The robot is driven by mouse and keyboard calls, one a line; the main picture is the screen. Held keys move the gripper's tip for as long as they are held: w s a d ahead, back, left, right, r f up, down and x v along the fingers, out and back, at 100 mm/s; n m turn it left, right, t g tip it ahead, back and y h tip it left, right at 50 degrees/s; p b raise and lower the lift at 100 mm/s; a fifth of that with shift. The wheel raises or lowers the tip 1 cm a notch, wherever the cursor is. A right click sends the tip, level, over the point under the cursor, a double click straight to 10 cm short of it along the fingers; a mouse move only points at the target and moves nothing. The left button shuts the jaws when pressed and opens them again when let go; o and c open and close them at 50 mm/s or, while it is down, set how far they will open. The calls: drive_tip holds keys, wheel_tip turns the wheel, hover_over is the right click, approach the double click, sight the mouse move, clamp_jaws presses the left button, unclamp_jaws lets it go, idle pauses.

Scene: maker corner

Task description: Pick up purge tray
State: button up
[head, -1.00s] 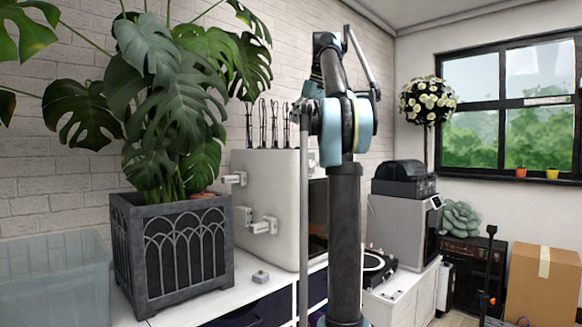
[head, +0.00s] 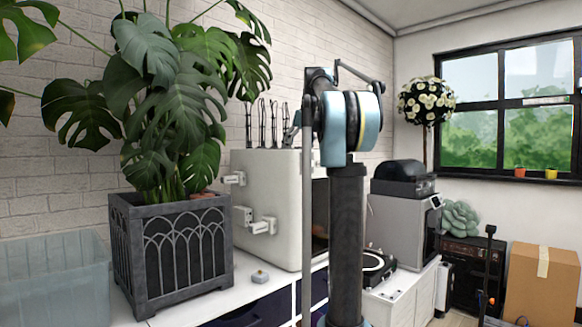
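I cannot pick out a purge tray for certain. A small pale grey block with a bluish knob (head: 260,277) sits on the white bench top, in front of the white machine. My arm stands upright in the middle of the head view, folded at its blue joints. A thin grey part, possibly my gripper (head: 291,133), shows at the arm's left in front of the machine. It is mostly hidden by the arm, and its fingers cannot be made out. It is well above the bench and apart from the small block.
A planter (head: 172,255) with a large leafy plant stands left of the block. A translucent bin (head: 55,285) is at far left. The white machine (head: 265,205) backs the bench. A turntable (head: 377,265), a grey printer-like machine (head: 403,225) and a cardboard box (head: 540,285) are at right.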

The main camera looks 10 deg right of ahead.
drive_tip(key=shift+x, duration=1.95)
drive_tip(key=shift+s+d, duration=0.1)
drive_tip(key=c, duration=0.8)
